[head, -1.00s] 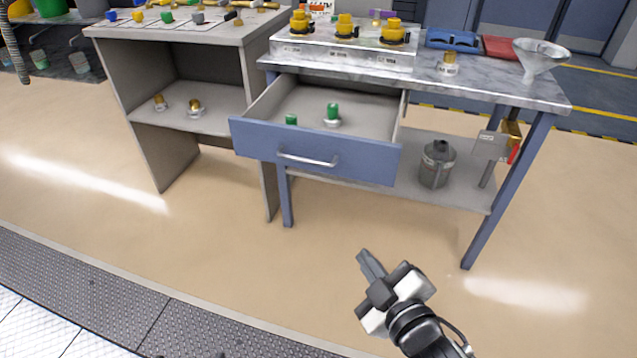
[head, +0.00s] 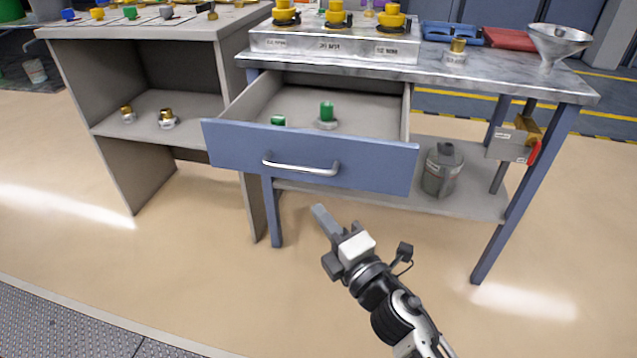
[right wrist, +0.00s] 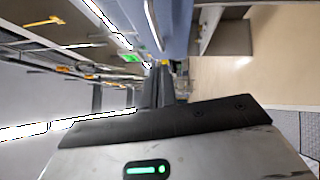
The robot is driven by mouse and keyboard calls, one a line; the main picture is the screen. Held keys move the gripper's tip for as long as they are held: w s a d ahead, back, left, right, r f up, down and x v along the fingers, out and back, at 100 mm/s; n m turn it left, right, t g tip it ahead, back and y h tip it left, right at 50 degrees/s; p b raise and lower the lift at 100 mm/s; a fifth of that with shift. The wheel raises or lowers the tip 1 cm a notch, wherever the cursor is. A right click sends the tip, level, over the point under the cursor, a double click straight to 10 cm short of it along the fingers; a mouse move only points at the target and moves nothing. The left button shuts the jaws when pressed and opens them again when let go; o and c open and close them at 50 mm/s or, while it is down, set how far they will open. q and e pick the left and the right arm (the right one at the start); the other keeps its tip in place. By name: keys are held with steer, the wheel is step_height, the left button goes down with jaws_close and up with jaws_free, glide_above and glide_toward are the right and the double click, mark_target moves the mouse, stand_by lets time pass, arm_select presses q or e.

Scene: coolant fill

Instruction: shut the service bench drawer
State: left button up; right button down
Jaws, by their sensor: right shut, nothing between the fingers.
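The service bench drawer (head: 225,146) has a blue front with a silver bar handle (head: 300,166) and stands pulled out from under the bench top. Two green-topped fittings (head: 327,114) are inside it. My right gripper (head: 320,212) is shut and empty, below and in front of the drawer front, apart from the handle. In the right wrist view its closed fingers (right wrist: 158,85) point toward the blue drawer front (right wrist: 172,30), which shows sideways. My left gripper is not in view.
The bench top (head: 500,80) holds a labelled block with yellow-capped fittings, a blue tray (head: 450,33) and a funnel (head: 556,42). A grey canister (head: 441,170) sits on the lower shelf. An open shelf unit (head: 125,75) stands left. The floor in front is clear.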

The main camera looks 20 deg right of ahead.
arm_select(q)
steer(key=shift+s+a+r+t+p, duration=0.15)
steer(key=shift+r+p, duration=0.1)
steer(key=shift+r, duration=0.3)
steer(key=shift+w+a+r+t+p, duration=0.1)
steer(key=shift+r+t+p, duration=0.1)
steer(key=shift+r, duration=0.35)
arm_select(e)
steer(key=w+d+r, duration=0.1)
steer(key=w, duration=0.6)
steer(key=shift+d+r, duration=0.15)
steer(key=shift+d, duration=0.15)
steer(key=shift+s, duration=0.1)
